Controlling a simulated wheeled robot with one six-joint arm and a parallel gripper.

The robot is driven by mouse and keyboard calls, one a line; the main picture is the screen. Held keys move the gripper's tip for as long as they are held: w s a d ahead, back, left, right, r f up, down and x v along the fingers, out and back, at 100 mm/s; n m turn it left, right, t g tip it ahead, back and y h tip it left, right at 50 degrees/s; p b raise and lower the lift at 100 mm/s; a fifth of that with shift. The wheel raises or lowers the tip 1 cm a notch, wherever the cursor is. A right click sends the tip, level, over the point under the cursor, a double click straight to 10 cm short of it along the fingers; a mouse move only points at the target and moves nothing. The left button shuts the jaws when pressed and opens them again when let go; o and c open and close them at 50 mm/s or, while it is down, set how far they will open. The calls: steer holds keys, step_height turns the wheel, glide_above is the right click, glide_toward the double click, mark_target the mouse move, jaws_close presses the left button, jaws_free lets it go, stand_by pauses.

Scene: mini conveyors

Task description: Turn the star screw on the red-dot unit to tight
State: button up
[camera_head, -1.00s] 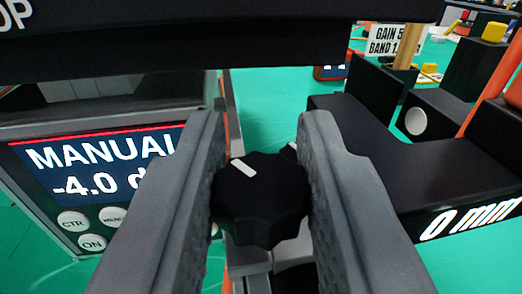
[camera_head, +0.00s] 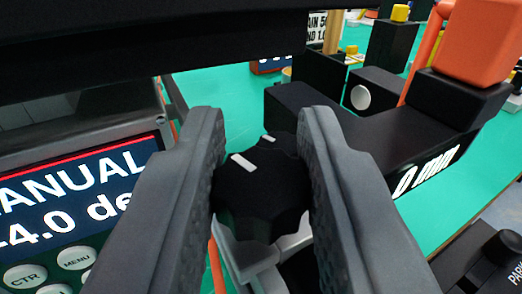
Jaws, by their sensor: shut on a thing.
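A black star-shaped screw knob (camera_head: 262,198) with a white mark on its top is between the jaws of my gripper (camera_head: 263,185). The grey jaws are shut on it from left and right. A second short white mark shows just behind the knob's far edge. Grey metal parts sit below the knob. I cannot see a red dot, so I cannot tell the unit's marking.
At the left is a display (camera_head: 75,190) reading "MANUAL" and "-4.0 de", partly cut off, with round buttons below. At the right stands a black block (camera_head: 390,135) marked "0 mm".

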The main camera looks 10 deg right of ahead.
steer(key=shift+m+g+h, duration=0.3)
steer(key=shift+m+h, duration=0.7)
steer(key=shift+h, duration=0.5)
steer(key=shift+m+h, duration=0.4)
steer(key=shift+h, duration=0.2)
steer(key=o, duration=0.9)
steer(key=shift+o, duration=0.2)
steer(key=v, duration=1.7)
steer(key=shift+s+r, duration=0.2)
steer(key=shift+r, duration=0.05)
steer(key=shift+a, duration=0.15)
